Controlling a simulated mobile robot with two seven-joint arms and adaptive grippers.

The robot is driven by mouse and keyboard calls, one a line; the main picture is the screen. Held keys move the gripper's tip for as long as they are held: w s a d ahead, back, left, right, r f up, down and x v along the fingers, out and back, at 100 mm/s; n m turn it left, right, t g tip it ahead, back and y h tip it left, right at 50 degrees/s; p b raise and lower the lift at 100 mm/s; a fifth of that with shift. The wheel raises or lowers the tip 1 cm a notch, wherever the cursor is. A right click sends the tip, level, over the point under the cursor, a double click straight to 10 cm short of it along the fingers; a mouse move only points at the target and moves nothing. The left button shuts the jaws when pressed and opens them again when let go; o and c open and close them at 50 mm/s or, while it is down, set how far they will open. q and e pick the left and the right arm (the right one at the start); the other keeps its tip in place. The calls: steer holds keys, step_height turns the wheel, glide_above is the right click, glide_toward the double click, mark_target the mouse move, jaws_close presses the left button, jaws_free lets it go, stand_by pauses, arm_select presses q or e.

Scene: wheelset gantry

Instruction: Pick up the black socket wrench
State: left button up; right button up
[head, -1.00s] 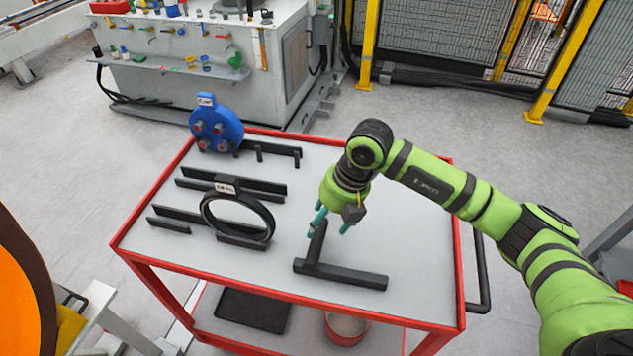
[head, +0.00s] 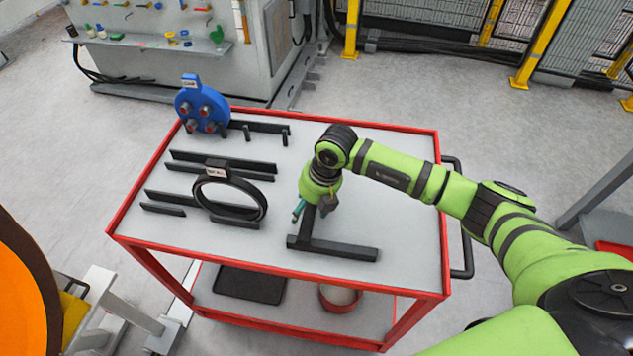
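The black socket wrench (head: 335,248) appears to be the black T-shaped tool at the right of the cart top. Its long bar lies near the front edge, and a second part runs up from it towards my gripper. My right gripper (head: 312,211) points down at the upper end of that part. One teal finger shows to its left, apart from it; the other is mostly hidden by the gripper's dark block. The fingers look spread, and no grip on the tool shows. My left gripper is out of view.
The red-framed cart (head: 400,258) also holds a blue disc-shaped part (head: 202,105), a black ring (head: 232,215) on a stand and several black bars to the left. A black tray (head: 248,284) and a red bowl (head: 340,299) are on the lower shelf. The cart top's back right is clear.

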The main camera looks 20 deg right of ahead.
jaws_close()
steer(key=shift+r, duration=0.1)
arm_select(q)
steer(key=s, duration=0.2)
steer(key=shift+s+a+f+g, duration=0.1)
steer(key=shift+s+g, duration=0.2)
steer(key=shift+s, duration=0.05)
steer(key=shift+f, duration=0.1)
arm_select(e)
steer(key=shift+w+r, duration=0.1)
steer(key=shift+r, duration=0.05)
